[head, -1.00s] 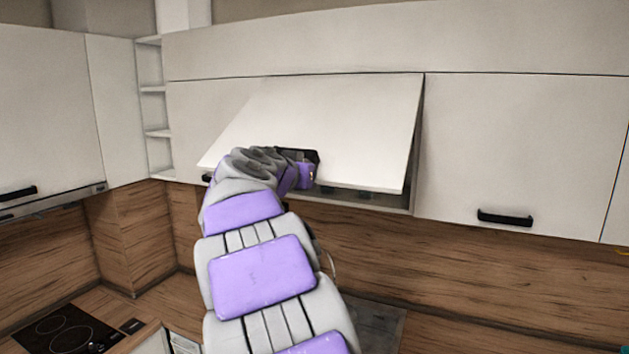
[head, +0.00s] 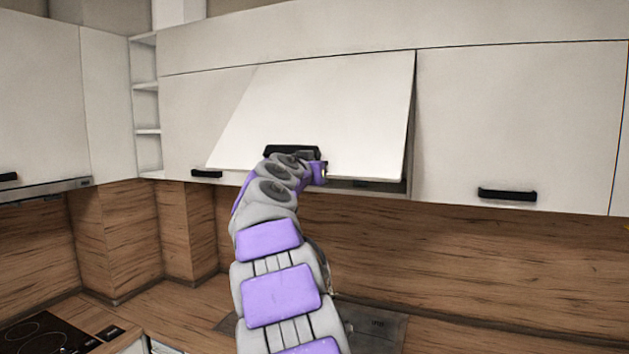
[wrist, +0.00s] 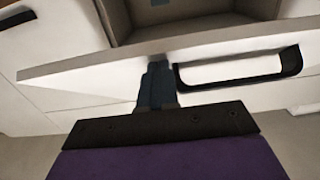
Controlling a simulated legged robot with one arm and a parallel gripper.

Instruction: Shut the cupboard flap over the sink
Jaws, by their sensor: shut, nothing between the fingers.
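The cupboard flap (head: 320,105) is a pale panel hinged along its top. It hangs partly open, with its lower edge standing out from the cabinet front. In the wrist view the flap's edge (wrist: 85,70) crosses the picture, with its black handle (wrist: 240,69) to the right of my fingers. My gripper (wrist: 158,72) is shut and empty, its fingers overlapping the flap's lower edge beside the handle. Whether they touch it is unclear. In the head view my arm reaches up to the flap's lower middle and hides part of that edge. The dark sink (head: 375,328) is partly visible below.
A closed cupboard door (head: 515,130) with a black handle (head: 507,195) is right of the flap. Open corner shelves (head: 147,108) and another wall cupboard (head: 45,90) are at left. A hob (head: 40,335) lies on the counter at lower left.

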